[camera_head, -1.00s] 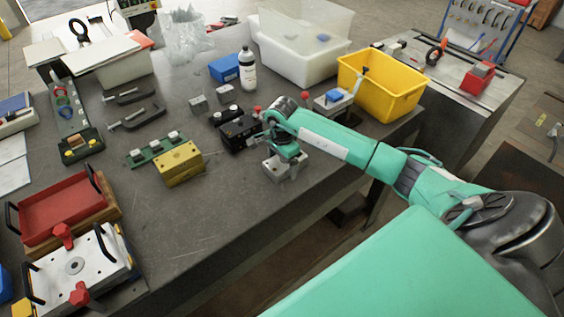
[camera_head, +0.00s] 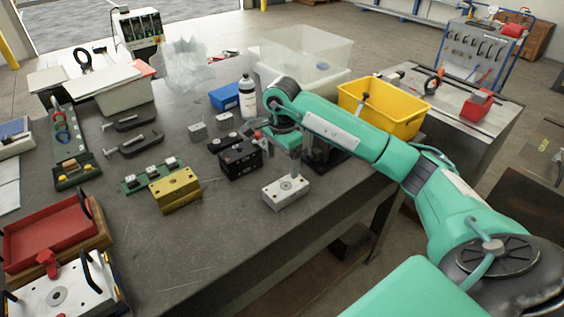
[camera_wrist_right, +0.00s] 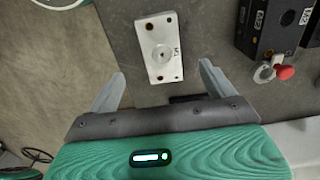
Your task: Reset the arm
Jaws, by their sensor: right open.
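My right arm reaches in from the right in the head view. Its gripper (camera_head: 295,160) hangs above a small white mould base (camera_head: 286,192) near the front edge of the table. In the right wrist view the two fingers (camera_wrist_right: 162,76) are spread wide and nothing is between them. My left gripper is not in view.
A black block (camera_head: 240,158) and a yellow block (camera_head: 175,189) stand left of the white base. A yellow bin (camera_head: 385,108), a clear-topped box (camera_head: 303,52) and a white bottle (camera_head: 247,98) are behind. The front middle of the table (camera_head: 220,235) is clear.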

